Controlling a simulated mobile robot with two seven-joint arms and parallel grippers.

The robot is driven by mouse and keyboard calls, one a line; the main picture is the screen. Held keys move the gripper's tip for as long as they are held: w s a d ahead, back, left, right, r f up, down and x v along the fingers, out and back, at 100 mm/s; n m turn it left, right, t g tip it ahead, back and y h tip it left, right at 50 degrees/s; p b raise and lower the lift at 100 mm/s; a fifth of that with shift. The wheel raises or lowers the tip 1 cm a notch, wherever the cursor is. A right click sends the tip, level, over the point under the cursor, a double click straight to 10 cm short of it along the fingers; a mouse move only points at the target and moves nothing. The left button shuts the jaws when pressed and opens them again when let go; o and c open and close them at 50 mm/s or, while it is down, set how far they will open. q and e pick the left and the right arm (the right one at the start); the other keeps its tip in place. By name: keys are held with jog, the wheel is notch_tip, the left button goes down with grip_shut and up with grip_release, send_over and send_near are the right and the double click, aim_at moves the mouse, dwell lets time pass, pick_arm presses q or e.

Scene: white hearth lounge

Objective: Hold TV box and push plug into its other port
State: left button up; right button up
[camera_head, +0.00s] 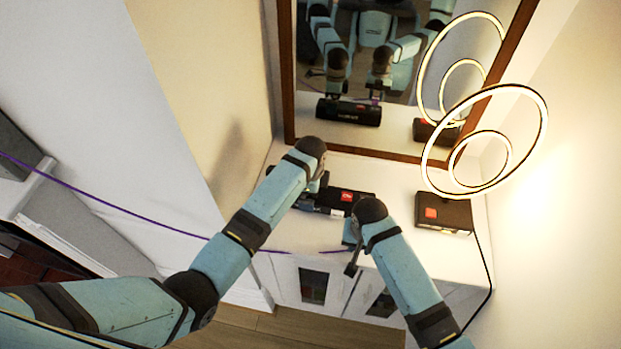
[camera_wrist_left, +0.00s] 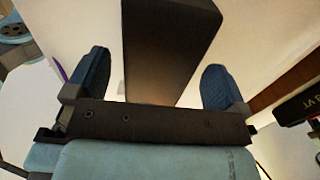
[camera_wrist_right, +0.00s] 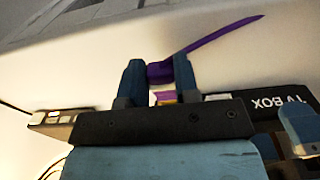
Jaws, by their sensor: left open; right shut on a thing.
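The black TV box (camera_head: 346,197) with a red label lies on the white cabinet top. My left gripper (camera_head: 318,188) is at its left end. In the left wrist view a dark box body (camera_wrist_left: 170,50) stands between the open fingers (camera_wrist_left: 155,88), with gaps at both sides. My right gripper (camera_wrist_right: 158,75) is shut on the purple plug (camera_wrist_right: 160,71), from which a purple cable (camera_wrist_right: 220,36) runs. The TV box (camera_wrist_right: 280,102) is just behind it, with small purple and yellow patches (camera_wrist_right: 166,97) on its edge. The plug's tip and the ports are not clearly visible.
A second dark box (camera_head: 443,213) with a red label sits at the right, near a lit ring lamp (camera_head: 486,138). A black cord (camera_head: 490,270) hangs at the cabinet's right. A brown-framed mirror (camera_head: 385,155) stands behind. The purple cable (camera_head: 110,201) stretches far left.

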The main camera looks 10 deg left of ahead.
pick_arm(q)
jog(key=shift+f, duration=1.8)
jog(key=c, duration=1.2)
pick_arm(e)
jog(key=shift+w, duration=0.1)
jog(key=shift+w, duration=1)
jog(key=shift+w, duration=0.9)
jog(key=o, duration=1)
